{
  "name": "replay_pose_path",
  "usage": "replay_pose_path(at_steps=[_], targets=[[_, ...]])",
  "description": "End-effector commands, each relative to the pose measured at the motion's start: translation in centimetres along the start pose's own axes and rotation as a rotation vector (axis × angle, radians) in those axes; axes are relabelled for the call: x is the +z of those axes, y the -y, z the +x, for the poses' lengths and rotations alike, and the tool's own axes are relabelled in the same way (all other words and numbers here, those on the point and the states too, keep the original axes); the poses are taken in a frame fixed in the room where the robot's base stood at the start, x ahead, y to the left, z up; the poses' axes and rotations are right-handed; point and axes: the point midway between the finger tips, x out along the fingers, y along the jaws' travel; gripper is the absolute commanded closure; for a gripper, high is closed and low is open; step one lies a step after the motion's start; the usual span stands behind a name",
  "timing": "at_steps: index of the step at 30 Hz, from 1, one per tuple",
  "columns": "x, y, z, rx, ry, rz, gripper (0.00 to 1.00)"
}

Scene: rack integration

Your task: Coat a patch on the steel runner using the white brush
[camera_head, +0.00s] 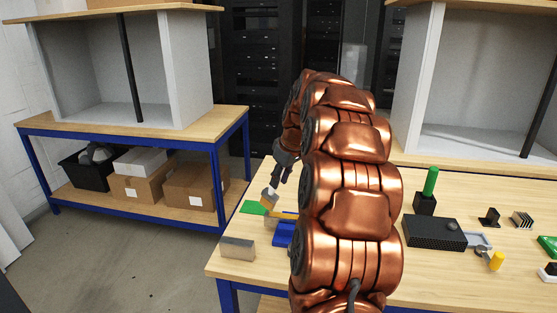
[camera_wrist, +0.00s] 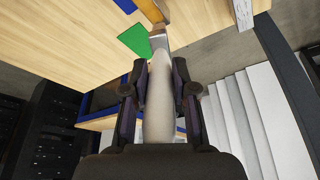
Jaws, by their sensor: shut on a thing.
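My gripper (camera_head: 281,172) is at the far left part of the wooden table. In the wrist view, my gripper (camera_wrist: 160,80) is shut on the white handle of the brush (camera_wrist: 158,105). The brush's metal ferrule and tan bristles point away from the fingers. In the head view the brush (camera_head: 268,197) slants down, its bristles close to a green piece (camera_head: 252,208); I cannot tell whether they touch. A grey metal block (camera_head: 238,247), which looks like the steel runner, sits at the table's front left corner, apart from the brush. It also seems to show in the wrist view (camera_wrist: 243,14).
A blue object (camera_head: 284,234) lies beside my arm, which hides part of the table. On the right are a black perforated box (camera_head: 434,232), a green-handled tool in a dark holder (camera_head: 427,192) and small parts. A shelved bench (camera_head: 135,130) stands across a floor gap.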

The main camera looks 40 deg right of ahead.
Motion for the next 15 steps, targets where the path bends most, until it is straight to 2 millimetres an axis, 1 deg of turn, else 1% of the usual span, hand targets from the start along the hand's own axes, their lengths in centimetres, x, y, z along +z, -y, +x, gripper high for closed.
replay_pose_path(at_steps=[1, 15], targets=[[-0.3, 0.0, -0.5, 0.002, -0.002, -0.002, 1.0], [-1.9, 0.3, -4.5, -0.002, 0.0, -0.007, 1.0]])
